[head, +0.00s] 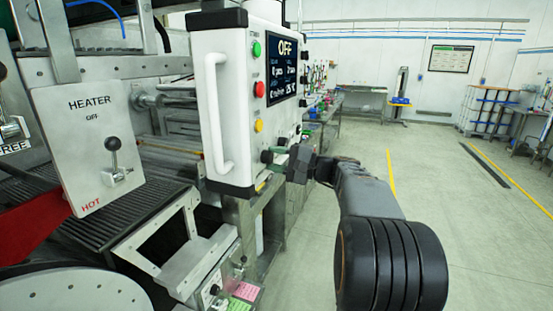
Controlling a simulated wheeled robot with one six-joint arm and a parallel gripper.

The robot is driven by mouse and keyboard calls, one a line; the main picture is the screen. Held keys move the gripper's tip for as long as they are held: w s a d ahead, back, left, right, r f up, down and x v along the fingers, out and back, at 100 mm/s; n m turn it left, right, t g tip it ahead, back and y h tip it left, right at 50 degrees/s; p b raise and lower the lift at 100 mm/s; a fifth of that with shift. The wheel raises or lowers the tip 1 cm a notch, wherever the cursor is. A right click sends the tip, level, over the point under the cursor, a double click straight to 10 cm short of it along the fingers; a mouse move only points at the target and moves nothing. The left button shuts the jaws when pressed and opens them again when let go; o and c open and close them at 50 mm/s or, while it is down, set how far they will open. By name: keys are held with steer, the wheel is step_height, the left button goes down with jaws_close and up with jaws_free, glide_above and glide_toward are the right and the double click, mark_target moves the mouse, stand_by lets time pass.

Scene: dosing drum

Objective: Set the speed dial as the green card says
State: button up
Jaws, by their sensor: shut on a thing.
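My gripper (273,154) is at the lower part of the white control box's front face, under its buttons. It is shut on a small dark knob there, which I take for the speed dial (265,157). The gripper hides most of the dial, so its setting and marks cannot be read. The control box (222,50) has a screen (286,65) that reads OFF at the top. A green card (239,304) lies low in the picture, below a pink card (246,291); its writing is too small to read.
Green (256,49), red (259,89) and yellow (258,126) buttons sit just above my gripper. A white handle (214,115) juts from the box's side. A heater panel (95,145) with a lever stands at left. The floor (440,190) at right is clear.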

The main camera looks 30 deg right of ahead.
stand_by(0.3)
steer(key=o, duration=0.9)
steer(key=shift+o, duration=0.2)
steer(key=b+v, duration=0.3)
steer(key=v, duration=1)
steer(key=shift+s+d, duration=0.3)
steer(key=shift+w+f, duration=0.1)
steer(key=shift+f, duration=0.05)
